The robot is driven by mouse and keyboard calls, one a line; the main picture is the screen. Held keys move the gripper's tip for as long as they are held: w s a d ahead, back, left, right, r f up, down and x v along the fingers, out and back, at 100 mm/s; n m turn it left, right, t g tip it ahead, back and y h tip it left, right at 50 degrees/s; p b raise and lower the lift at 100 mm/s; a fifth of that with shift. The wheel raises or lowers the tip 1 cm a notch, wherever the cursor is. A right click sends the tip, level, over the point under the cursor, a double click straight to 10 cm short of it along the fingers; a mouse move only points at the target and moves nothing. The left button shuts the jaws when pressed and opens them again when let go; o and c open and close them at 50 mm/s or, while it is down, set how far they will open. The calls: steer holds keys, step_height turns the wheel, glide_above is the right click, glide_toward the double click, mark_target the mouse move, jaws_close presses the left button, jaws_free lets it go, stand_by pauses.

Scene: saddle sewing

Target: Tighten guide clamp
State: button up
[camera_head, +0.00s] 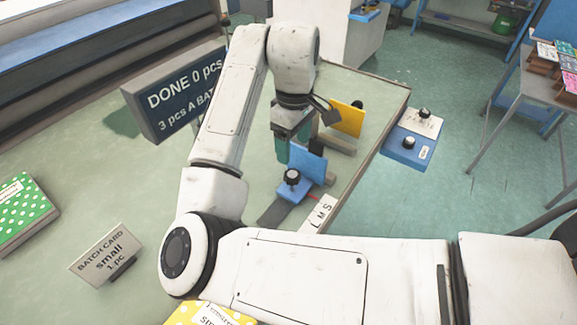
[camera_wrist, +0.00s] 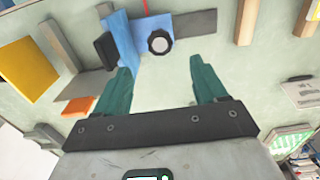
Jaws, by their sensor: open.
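The guide clamp is a blue block (camera_head: 296,189) with a round dark knob (camera_head: 292,176) on top, beside an upright blue plate (camera_head: 307,164). A white strip marked L M S (camera_head: 320,213) lies next to it, with a thin red line at the block. The wrist view also shows the knob (camera_wrist: 160,41) and the blue block (camera_wrist: 126,40). My gripper (camera_wrist: 163,75) is open with nothing between its green fingers. In the wrist view, the knob lies just beyond the fingertips, roughly centred between them. In the head view, my arm partly hides the gripper.
A yellow plate (camera_head: 345,118) stands behind the guide. A blue box with knobs (camera_head: 407,147) is at the table's right edge. A dark sign reading DONE 0 pcs (camera_head: 178,93) and a BATCH CARD small 1 pc (camera_head: 103,254) stand left of my arm.

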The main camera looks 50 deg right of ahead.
mark_target(293, 174)
step_height(293, 174, down, 10)
steer(key=shift+r, duration=0.25)
stand_by(0.3)
steer(key=c, duration=1.1)
